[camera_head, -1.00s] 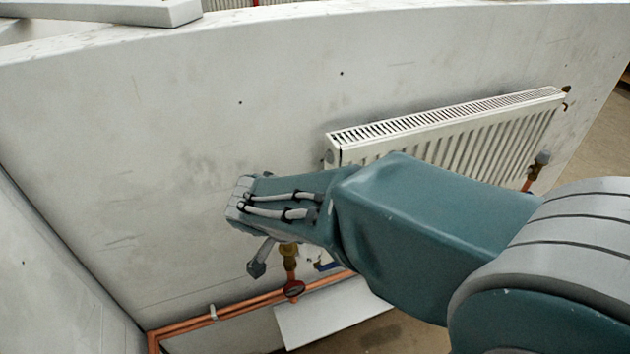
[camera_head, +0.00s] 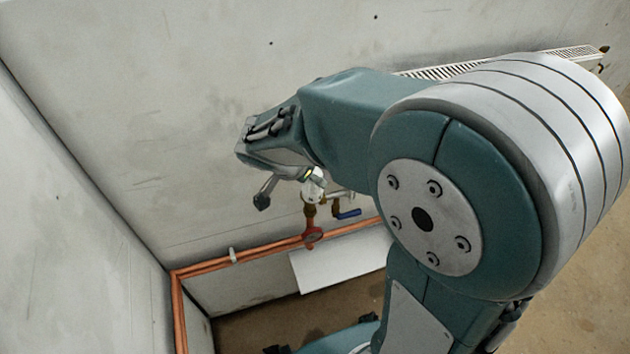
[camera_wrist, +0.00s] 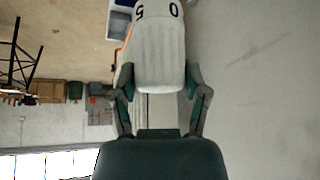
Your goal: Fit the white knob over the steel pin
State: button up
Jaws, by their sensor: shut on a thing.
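The white knob (camera_head: 314,189) shows in the head view close by the brass valve (camera_head: 309,211); I cannot tell whether they touch. In the wrist view the ribbed white knob (camera_wrist: 158,45) fills the space between my fingers, with the marks 0 and 5 at its far end. My gripper (camera_wrist: 159,80) is shut on the knob, one finger on each side. In the head view my gripper (camera_head: 302,178) is partly hidden by its own wrist. The steel pin is not visible; the knob and gripper may cover it.
Copper pipes (camera_head: 260,250) run below along the wall. A side wall (camera_head: 60,220) stands at left.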

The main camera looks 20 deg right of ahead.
jog(key=shift+w+d+f, duration=0.1)
jog(key=shift+w+f, duration=0.25)
jog(key=shift+w, duration=0.5)
jog(key=shift+w+d+f, duration=0.1)
jog(key=shift+w+f, duration=0.3)
jog(key=shift+w, duration=0.5)
jog(key=shift+w+f, duration=0.35)
jog(key=shift+w, duration=0.5)
jog(key=shift+f, duration=0.35)
jog(key=shift+d+f, duration=0.1)
jog(key=shift+d, duration=0.4)
jog(key=shift+a, duration=0.1)
jog(key=shift+s+a+f, duration=0.1)
jog(key=shift+a+f, duration=0.05)
jog(key=shift+a, duration=0.3)
